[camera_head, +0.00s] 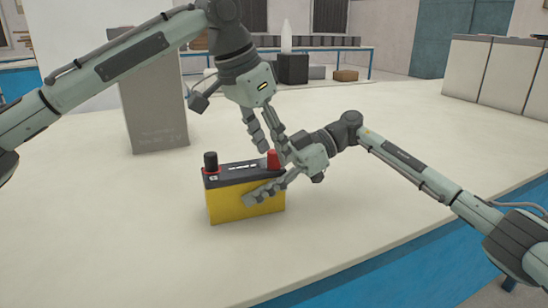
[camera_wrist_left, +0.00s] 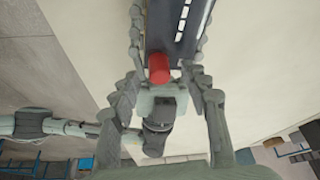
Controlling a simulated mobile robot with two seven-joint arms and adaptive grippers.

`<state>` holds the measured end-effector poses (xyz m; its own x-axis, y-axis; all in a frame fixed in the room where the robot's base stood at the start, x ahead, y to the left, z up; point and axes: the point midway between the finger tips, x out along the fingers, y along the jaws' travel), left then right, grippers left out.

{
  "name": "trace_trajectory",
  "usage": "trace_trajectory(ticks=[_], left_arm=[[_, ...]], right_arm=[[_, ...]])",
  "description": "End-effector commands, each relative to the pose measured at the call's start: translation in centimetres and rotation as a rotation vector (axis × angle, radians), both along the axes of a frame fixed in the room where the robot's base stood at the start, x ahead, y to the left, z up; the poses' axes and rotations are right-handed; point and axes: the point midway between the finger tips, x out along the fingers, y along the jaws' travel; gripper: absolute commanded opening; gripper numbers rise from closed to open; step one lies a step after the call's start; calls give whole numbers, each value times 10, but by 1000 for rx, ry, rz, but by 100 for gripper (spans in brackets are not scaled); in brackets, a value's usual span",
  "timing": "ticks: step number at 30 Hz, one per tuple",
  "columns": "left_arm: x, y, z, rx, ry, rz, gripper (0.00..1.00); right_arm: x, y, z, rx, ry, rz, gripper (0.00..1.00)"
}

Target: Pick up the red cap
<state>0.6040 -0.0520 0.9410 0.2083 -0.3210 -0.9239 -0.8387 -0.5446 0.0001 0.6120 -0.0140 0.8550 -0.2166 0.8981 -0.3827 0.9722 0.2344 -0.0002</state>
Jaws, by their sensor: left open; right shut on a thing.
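The red cap (camera_head: 273,159) sits on the right end of the top of a yellow and black battery (camera_head: 228,203). A black cap (camera_head: 210,161) stands at the battery's left end. My left gripper (camera_head: 268,146) points down, open, just above and around the red cap. In the left wrist view the red cap (camera_wrist_left: 158,68) shows between the two spread fingers, with the battery's dark top (camera_wrist_left: 178,28) beyond it. My right gripper (camera_head: 265,190) is shut on the battery from the right. Its far finger is mostly hidden. The battery stands upright on the table.
The battery stands on a wide pale table (camera_head: 350,205) with a blue front edge. A grey block (camera_head: 152,115) stands behind it at the left. A back table holds a white bottle (camera_head: 286,37), a dark box (camera_head: 293,68) and a brown box (camera_head: 345,75). The tabletop left of the battery is clear.

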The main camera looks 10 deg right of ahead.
Motion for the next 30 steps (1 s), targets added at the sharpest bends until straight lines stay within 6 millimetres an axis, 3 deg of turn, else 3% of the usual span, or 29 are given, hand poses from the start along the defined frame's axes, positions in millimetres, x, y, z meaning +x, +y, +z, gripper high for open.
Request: trace_trajectory(ticks=[5,14,23,26,30], left_arm=[[0,0,0,0,0,0,46],[0,0,0,0,0,0,9],[0,0,2,-1,-1,0,8],[1,-1,10,-2,-2,0,8],[1,-1,36,-2,-3,-1,8]], right_arm=[[0,0,0,0,0,-1,0],[0,0,0,0,0,-1,0],[0,0,0,0,0,-1,0],[0,0,0,0,0,-1,0],[0,0,0,0,0,-1,0]])
